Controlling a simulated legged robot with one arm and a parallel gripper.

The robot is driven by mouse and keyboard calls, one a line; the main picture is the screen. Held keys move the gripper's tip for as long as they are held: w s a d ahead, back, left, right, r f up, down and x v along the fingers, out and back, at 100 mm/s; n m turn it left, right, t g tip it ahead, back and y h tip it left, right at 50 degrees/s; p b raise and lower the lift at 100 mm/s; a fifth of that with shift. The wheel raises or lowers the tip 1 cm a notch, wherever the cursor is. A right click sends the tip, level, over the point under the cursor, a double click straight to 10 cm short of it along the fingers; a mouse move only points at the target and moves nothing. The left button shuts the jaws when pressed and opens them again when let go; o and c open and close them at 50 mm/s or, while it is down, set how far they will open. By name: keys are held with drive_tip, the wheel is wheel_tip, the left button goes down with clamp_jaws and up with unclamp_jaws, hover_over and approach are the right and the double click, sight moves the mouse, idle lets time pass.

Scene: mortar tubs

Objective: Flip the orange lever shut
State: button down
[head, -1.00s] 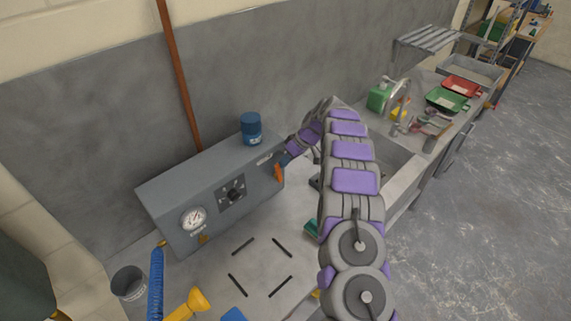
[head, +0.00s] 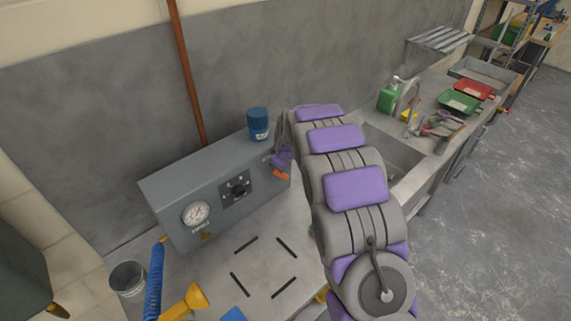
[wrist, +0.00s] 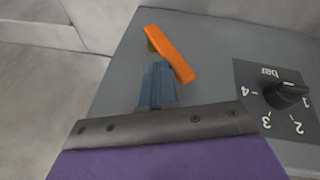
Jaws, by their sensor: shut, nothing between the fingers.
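The orange lever (head: 281,174) is on the right end of the front of the grey box (head: 215,190). In the wrist view the lever (wrist: 172,54) lies diagonally, from upper left to lower right. My gripper (wrist: 158,70) is shut and empty, its blue fingers right beside the lever's lower edge. I cannot tell whether they touch it. In the head view my gripper is small and partly hidden by my arm, close above the lever.
A black dial (wrist: 286,94) marked in bar and a round gauge (head: 196,214) are on the box front. A blue cylinder (head: 258,124) stands on top. A grey cup (head: 128,279) and a yellow funnel-like part (head: 190,300) are at lower left. A sink (head: 390,160) lies to the right.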

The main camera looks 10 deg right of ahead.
drive_tip(key=a+t+h+b, duration=0.1)
drive_tip(key=s+a+f+t+h+b, duration=0.1)
drive_tip(key=shift+s+a+f+n+h, duration=0.1)
drive_tip(key=shift+s+f+n+h, duration=0.1)
drive_tip(key=shift+n+h, duration=0.2)
drive_tip(key=shift+t+h, duration=0.6)
drive_tip(key=shift+h, duration=0.3)
drive_tip(key=f+b, duration=0.1)
drive_tip(key=s+a+f+b, duration=0.1)
drive_tip(key=b, duration=0.1)
drive_tip(key=s+a+f+b, duration=0.1)
drive_tip(key=f+b, duration=0.1)
drive_tip(key=shift+a, duration=0.25)
